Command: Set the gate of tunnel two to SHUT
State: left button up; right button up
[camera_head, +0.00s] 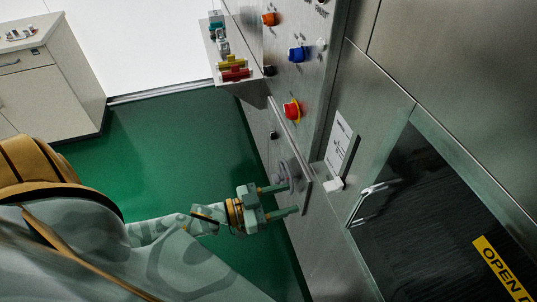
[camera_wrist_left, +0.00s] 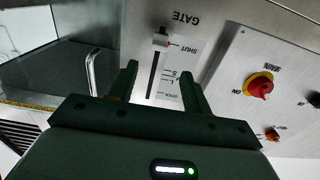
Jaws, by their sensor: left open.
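The gate slider is a pale knob on a dark slot in the steel front; its knob (camera_head: 333,184) also shows in the left wrist view (camera_wrist_left: 161,38). There the knob sits at the slot end beside the word SHUT, near a small red mark. A white scale label (camera_head: 340,142) lies along the slot, with OPEN at its other end. No tunnel number is readable. My left gripper (camera_head: 288,199) is open and empty, left of the knob in the head view. In the left wrist view its fingertips (camera_wrist_left: 159,70) stand on either side of the slot, apart from the knob.
A red-and-yellow rotary switch (camera_head: 292,110), a blue knob (camera_head: 297,54) and an orange knob (camera_head: 269,19) are on the panel. A shelf with small coloured items (camera_head: 234,72) juts out. A dark glass door (camera_head: 420,190) lies right. Green floor (camera_head: 170,140) is clear.

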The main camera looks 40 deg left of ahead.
pick_arm(q)
jog(key=shift+v, duration=1.9)
